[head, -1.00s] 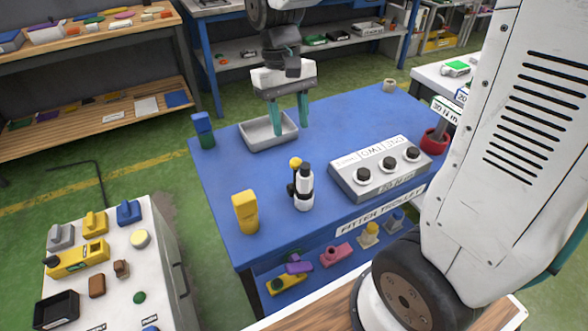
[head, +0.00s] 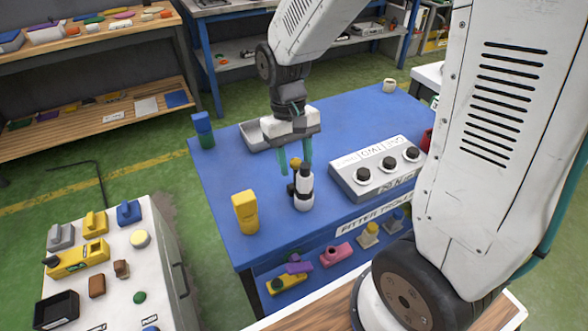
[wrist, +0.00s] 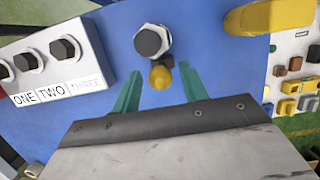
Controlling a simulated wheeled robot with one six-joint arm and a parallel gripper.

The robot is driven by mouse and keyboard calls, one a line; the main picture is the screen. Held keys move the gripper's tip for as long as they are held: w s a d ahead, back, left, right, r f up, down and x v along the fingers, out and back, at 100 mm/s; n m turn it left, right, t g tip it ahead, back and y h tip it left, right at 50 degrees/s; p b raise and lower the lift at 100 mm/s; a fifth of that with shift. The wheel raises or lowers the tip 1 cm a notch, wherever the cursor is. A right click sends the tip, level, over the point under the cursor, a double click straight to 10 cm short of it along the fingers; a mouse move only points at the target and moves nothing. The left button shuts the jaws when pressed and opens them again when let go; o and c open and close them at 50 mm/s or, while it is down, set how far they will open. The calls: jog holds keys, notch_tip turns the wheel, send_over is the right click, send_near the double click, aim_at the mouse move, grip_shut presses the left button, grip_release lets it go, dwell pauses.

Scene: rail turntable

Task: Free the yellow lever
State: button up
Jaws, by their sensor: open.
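A white cylinder with a black top (head: 304,190) stands on the blue table. A yellow ball-shaped knob (head: 296,163) is close beside it, on a dark stem. My gripper (head: 294,162) points down at the knob with open green fingers. In the wrist view the yellow knob (wrist: 160,77) shows between the two fingertips (wrist: 159,74), with the black-topped cylinder (wrist: 152,41) just beyond. I cannot tell whether the fingers are level with the knob or above it.
A yellow upright block (head: 245,212) stands left of the cylinder, and a grey box with three black knobs (head: 376,170) stands right. A grey tray (head: 254,138) lies behind my gripper.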

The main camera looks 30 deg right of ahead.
jog(key=c, duration=0.7)
